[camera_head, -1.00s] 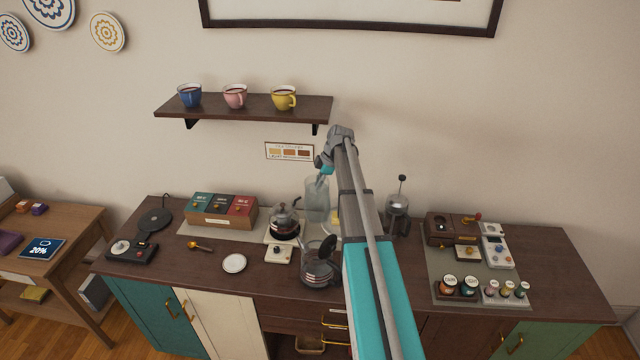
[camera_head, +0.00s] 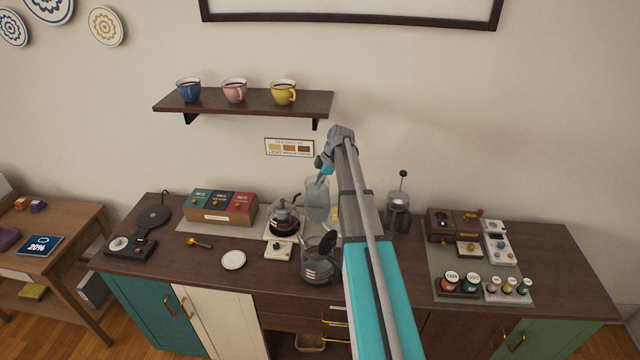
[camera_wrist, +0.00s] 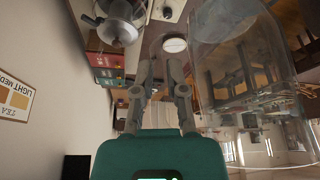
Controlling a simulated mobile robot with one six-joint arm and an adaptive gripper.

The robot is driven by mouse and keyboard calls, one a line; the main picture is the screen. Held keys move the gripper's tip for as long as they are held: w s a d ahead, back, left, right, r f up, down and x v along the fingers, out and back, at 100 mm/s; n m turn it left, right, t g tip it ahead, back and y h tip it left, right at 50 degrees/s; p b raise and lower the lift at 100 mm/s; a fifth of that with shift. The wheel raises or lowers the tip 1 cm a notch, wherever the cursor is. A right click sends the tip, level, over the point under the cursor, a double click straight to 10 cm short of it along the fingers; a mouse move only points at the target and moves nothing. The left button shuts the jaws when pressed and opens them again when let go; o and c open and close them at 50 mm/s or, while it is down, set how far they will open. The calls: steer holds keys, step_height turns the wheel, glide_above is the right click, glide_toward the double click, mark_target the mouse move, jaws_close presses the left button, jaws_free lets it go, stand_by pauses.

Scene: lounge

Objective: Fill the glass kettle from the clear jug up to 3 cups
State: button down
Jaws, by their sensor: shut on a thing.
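The clear jug (camera_head: 317,200) is held near the back of the counter. It looks nearly upright in the head view. In the wrist view the clear jug (camera_wrist: 232,55) fills the right side; its water level cannot be made out. My gripper (camera_head: 324,170) is shut on it near its top, and the fingers also show in the wrist view (camera_wrist: 160,75). The glass kettle (camera_head: 317,271) stands at the counter's front middle, in front of the jug, with its dark lid raised. Its fill level is not clear. My arm covers the area to its right.
A glass pot (camera_head: 284,224) with dark contents stands close left of the jug. A French press (camera_head: 397,212) stands right of my arm. A cup shelf (camera_head: 245,103) hangs above.

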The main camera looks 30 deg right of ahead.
steer(key=shift+f+b, duration=0.85)
steer(key=shift+f, duration=0.1)
steer(key=shift+w+r+t+p, duration=0.1)
steer(key=shift+r+t+p, duration=0.2)
steer(key=shift+r+p, duration=0.05)
steer(key=shift+w+d+r+n+t+h+p, duration=0.2)
steer(key=shift+r+t+h+p, duration=0.1)
steer(key=shift+r+t+p, duration=0.2)
steer(key=shift+w+d+r+n+t+h+p, duration=0.15)
steer(key=shift+r+t+h+p, duration=0.2)
steer(key=shift+r, duration=0.2)
steer(key=shift+a+f, duration=0.1)
steer(key=shift+f, duration=0.2)
steer(key=shift+w+f+t+h+b, duration=0.1)
steer(key=shift+f+t+h+b, duration=0.15)
steer(key=shift+f+t+b, duration=0.85)
steer(key=shift+r+b, duration=0.2)
steer(key=shift+b, duration=0.25)
steer(key=shift+r+n+h, duration=0.2)
steer(key=shift+n+h, duration=0.05)
steer(key=shift+h, duration=0.15)
steer(key=shift+f+t+b, duration=0.25)
steer(key=shift+f+b, duration=0.25)
steer(key=shift+b, duration=0.05)
stand_by(0.7)
steer(key=shift+f+b, duration=0.35)
steer(key=shift+b, duration=0.05)
